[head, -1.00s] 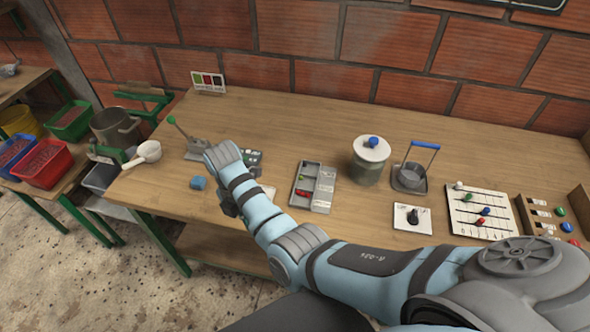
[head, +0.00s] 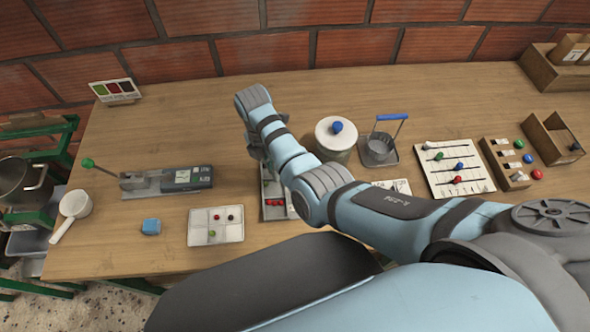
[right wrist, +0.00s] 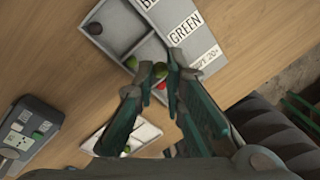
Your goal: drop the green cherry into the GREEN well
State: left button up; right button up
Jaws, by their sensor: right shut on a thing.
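The grey sorting tray (head: 272,214) stands mid-table, partly hidden behind my right arm. Another green cherry (right wrist: 131,62) lies in a tray well, a dark cherry (right wrist: 95,28) in another. Red cherries (head: 271,203) show in the near well. My left gripper is out of view.
A white sample tray (head: 229,238) with a few cherries lies left of the sorting tray. A blue block (head: 151,226) and a grey lever device (head: 150,184) are further left. A lidded jar (head: 337,140) stands close to the right of my forearm.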

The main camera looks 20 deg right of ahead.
aim_at(279, 187)
jog(key=shift+d+r+p, duration=0.15)
jog(key=shift+r+p, duration=0.55)
jog(key=shift+r, duration=0.25)
jog(key=shift+s+f, duration=0.15)
jog(key=shift+f, duration=0.2)
jog(key=f+b, duration=0.1)
jog(key=s+f+b, duration=0.1)
jog(key=b, duration=0.1)
jog(key=f+b, duration=0.4)
jog(key=b, duration=0.1)
jog(key=shift+w+f, duration=0.2)
jog(key=shift+w, duration=0.15)
jog(key=shift+s+r, duration=0.15)
jog(key=shift+r, duration=0.1)
jog(key=o, duration=0.7)
jog(key=shift+s, duration=0.1)
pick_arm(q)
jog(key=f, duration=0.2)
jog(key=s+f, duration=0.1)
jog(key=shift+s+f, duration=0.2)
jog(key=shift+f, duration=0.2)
